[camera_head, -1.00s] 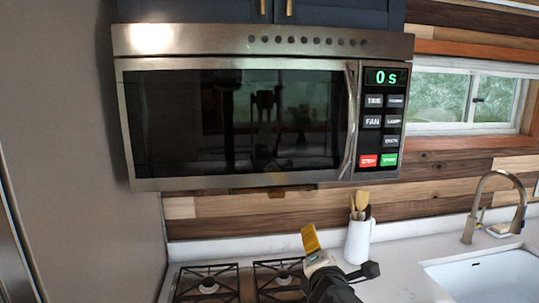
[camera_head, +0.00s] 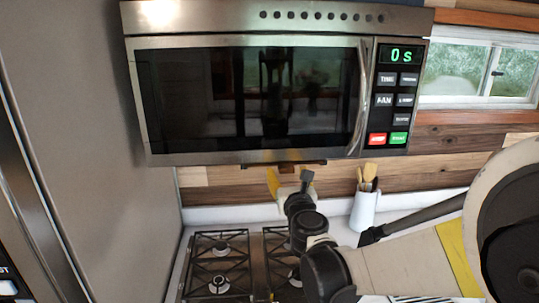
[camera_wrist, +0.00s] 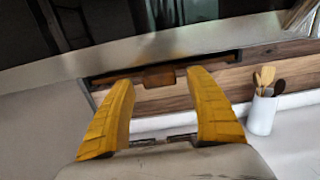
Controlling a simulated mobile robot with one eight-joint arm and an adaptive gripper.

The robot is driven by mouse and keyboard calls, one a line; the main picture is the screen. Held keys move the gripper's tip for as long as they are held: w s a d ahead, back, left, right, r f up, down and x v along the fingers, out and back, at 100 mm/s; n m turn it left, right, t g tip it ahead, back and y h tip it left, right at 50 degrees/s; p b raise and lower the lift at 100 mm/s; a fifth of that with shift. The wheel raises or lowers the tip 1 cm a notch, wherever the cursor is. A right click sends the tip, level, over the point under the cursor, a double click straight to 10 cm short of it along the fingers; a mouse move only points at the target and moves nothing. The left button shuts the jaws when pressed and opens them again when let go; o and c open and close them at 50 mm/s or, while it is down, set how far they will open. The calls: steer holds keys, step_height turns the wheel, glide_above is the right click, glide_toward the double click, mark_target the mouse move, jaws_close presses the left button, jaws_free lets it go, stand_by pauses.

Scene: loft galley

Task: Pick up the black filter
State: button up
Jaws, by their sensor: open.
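A dark, narrow strip (camera_wrist: 222,59), which seems to be the black filter, shows at the underside of the microwave in the wrist view. A brown block (camera_wrist: 160,77) sits at its middle. The strip is nearly edge-on, so its full shape is hidden. In the head view it is a thin dark band (camera_head: 318,163) under the microwave (camera_head: 250,105). My gripper (camera_wrist: 160,80) is open and empty, its yellow fingers pointing towards the strip on either side of the brown block. In the head view my gripper (camera_head: 290,180) is just below the microwave; contact cannot be told.
The stove (camera_head: 218,262) lies below. A white utensil holder (camera_head: 363,211) with wooden utensils stands right of my gripper; it also shows in the wrist view (camera_wrist: 262,113). A tall grey panel (camera_head: 85,120) borders the left. The wooden wall is behind.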

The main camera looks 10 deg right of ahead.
steer(key=shift+w+d+f, duration=0.1)
steer(key=shift+w, duration=1)
steer(key=shift+s, duration=0.1)
steer(key=shift+c, duration=0.5)
steer(key=c, duration=1.3)
